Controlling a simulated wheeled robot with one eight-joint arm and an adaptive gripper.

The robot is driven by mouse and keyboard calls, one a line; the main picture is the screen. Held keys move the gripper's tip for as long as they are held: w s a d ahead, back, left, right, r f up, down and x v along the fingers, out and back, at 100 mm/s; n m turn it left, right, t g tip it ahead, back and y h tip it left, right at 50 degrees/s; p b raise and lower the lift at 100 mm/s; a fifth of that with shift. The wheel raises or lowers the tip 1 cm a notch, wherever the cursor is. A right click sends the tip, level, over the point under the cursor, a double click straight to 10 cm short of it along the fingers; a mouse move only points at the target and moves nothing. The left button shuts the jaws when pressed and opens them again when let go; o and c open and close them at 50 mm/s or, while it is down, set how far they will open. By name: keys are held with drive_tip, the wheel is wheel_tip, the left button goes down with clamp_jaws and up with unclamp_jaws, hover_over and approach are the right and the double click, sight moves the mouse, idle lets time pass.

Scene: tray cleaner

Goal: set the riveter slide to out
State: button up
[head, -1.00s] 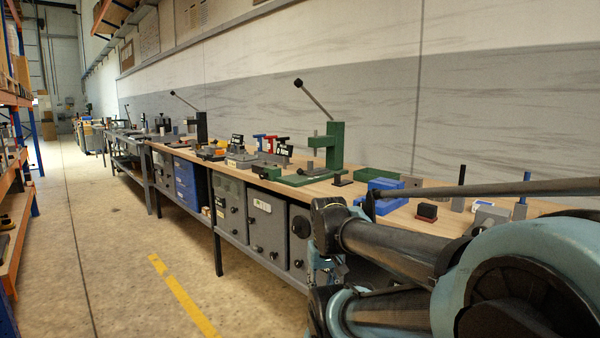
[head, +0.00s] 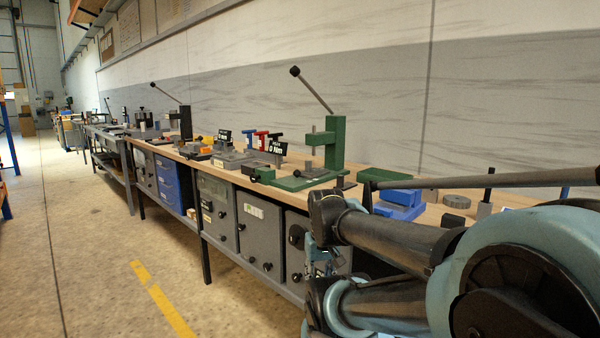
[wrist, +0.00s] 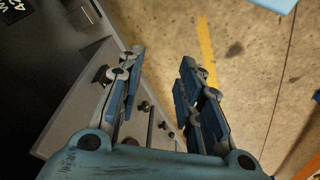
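A green press (head: 336,142) with a long dark lever (head: 316,91) raised to the upper left stands on the bench in the head view. A smaller dark press (head: 186,123) with a similar raised lever stands farther down the bench. I cannot tell which is the riveter, and no slide is clearly made out. My gripper (wrist: 160,72) shows in the wrist view with its two blue fingers apart and nothing between them. It is over the floor beside the cabinet fronts, away from both presses.
The wooden bench (head: 350,203) carries a blue block (head: 402,203), a green tray (head: 383,175) and red and blue tools (head: 262,139). Grey cabinets (head: 262,232) with dark knobs stand below. The floor (head: 95,245) with a yellow stripe is clear on the left.

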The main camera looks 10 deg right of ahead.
drive_tip(key=shift+o, duration=1.4)
drive_tip(key=shift+d, duration=0.1)
drive_tip(key=shift+o, duration=0.2)
drive_tip(key=shift+n, duration=0.3)
drive_tip(key=r, duration=0.1)
drive_tip(key=w+r, duration=0.1)
drive_tip(key=r, duration=0.2)
drive_tip(key=shift+w+d+r, duration=0.2)
drive_tip(key=shift+w+r, duration=0.05)
drive_tip(key=shift+w, duration=0.1)
drive_tip(key=w+a+r+n+h, duration=0.1)
drive_tip(key=w+r+n, duration=0.3)
drive_tip(key=w+r, duration=1.4)
drive_tip(key=w+a+r+n+h, duration=0.1)
drive_tip(key=w+r+n, duration=0.4)
drive_tip(key=w+r, duration=1.25)
drive_tip(key=shift+g, duration=0.3)
drive_tip(key=w+x, duration=0.1)
drive_tip(key=x, duration=0.5)
drive_tip(key=w+a+x, duration=0.1)
drive_tip(key=x, duration=0.6)
drive_tip(key=w+x, duration=0.1)
drive_tip(key=x, duration=0.6)
drive_tip(key=shift+w+a+f, duration=0.15)
drive_tip(key=shift+c, duration=0.4)
